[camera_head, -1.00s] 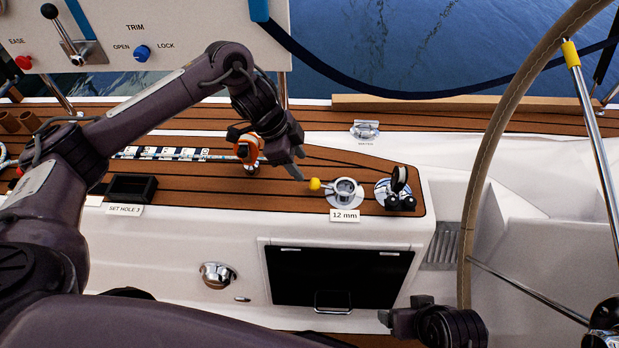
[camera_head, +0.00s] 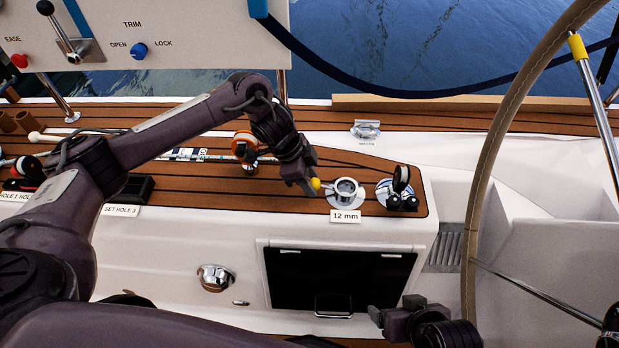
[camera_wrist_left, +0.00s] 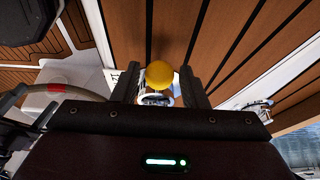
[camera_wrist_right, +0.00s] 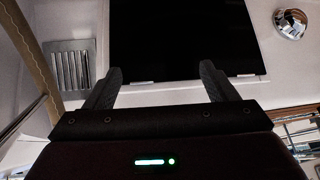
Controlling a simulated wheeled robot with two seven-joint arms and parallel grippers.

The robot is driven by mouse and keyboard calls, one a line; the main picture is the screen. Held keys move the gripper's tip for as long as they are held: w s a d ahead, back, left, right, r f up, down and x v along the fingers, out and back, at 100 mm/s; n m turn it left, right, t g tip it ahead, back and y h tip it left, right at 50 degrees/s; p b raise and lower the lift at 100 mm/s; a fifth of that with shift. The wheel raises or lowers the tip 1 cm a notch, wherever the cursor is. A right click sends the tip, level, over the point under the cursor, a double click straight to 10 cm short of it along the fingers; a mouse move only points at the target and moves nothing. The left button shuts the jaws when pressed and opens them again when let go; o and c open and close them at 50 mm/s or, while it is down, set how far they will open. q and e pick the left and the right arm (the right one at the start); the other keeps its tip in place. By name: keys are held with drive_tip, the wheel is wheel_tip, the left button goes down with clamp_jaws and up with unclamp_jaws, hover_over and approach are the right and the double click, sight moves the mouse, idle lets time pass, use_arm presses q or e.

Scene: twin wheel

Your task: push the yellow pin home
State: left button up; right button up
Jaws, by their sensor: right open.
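The yellow pin's round head (camera_head: 316,184) sticks out on the left side of a round metal fitting (camera_head: 345,193) labelled 12 mm. My left gripper (camera_head: 307,189) is right at the pin head, on its left. In the left wrist view the pin head (camera_wrist_left: 160,74) shows between the two spread fingers, with a gap on each side. Whether a finger touches it I cannot tell. The pin's shaft is mostly hidden. My right gripper (camera_head: 380,316) is low, in front of the cabinet; its fingers (camera_wrist_right: 160,88) are apart and empty.
A dark-topped clamp fitting (camera_head: 397,190) stands just right of the round fitting. An orange-and-black piece (camera_head: 245,146) sits behind my left arm. The steering wheel (camera_head: 490,170) rises at the right. A black hatch (camera_head: 340,277) is below the deck edge.

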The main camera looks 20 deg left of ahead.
use_arm(q)
clamp_jaws()
drive_tip(key=shift+w+d+p, duration=0.1)
drive_tip(key=shift+d+p, duration=0.35)
drive_tip(key=shift+d, duration=0.1)
drive_tip(key=shift+w+d+f, duration=0.1)
drive_tip(key=shift+d, duration=0.3)
drive_tip(key=shift+d+f, duration=0.1)
drive_tip(key=shift+f, duration=0.1)
use_arm(e)
drive_tip(key=shift+s+d+r+g+h, duration=0.15)
drive_tip(key=shift+d+g+h, duration=0.1)
drive_tip(key=shift+d, duration=0.15)
drive_tip(key=shift+s+d+g+h, duration=0.15)
drive_tip(key=shift+d+g, duration=0.1)
drive_tip(key=shift+d, duration=0.15)
use_arm(q)
drive_tip(key=shift+o, duration=1.4)
unclamp_jaws()
drive_tip(key=shift+w+d+f, duration=0.1)
